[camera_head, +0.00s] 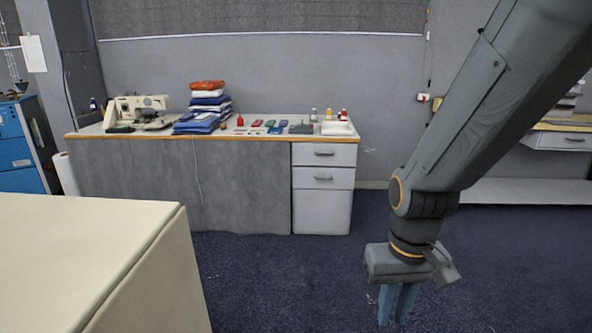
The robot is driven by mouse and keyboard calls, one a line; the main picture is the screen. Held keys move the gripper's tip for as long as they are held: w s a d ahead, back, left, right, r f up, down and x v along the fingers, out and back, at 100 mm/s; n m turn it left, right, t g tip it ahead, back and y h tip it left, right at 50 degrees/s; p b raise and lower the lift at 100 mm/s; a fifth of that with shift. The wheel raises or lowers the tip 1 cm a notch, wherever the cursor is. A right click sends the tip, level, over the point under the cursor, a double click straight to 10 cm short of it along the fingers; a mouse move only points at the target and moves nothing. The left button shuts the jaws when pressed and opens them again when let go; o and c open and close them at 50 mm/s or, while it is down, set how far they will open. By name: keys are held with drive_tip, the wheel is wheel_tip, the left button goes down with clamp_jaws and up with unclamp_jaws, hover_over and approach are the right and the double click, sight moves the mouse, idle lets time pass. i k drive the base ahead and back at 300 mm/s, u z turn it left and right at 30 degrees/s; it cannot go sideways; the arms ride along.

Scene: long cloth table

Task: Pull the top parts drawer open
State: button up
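The top drawer (308,160) is the upper front of a pale grey drawer unit under the right end of the long table (250,138). It looks closed, flush with the fronts below, and has a dark bar handle (324,153). My gripper (396,308) hangs pointing down at the lower right, in front of the table and well short of the drawer. Its two bluish fingers show a narrow gap with nothing seen between them. The finger ends are near the bottom of the picture.
A second drawer (308,182) with its own handle and a taller front sit below. A sewing machine (140,112), folded blue cloths (203,118) and small items stand on the table. A cream block (90,260) fills the lower left. Blue carpet (270,275) before the drawers is clear.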

sight(305, 154)
drive_tip(key=i, duration=3.75)
drive_tip(key=z, duration=0.7)
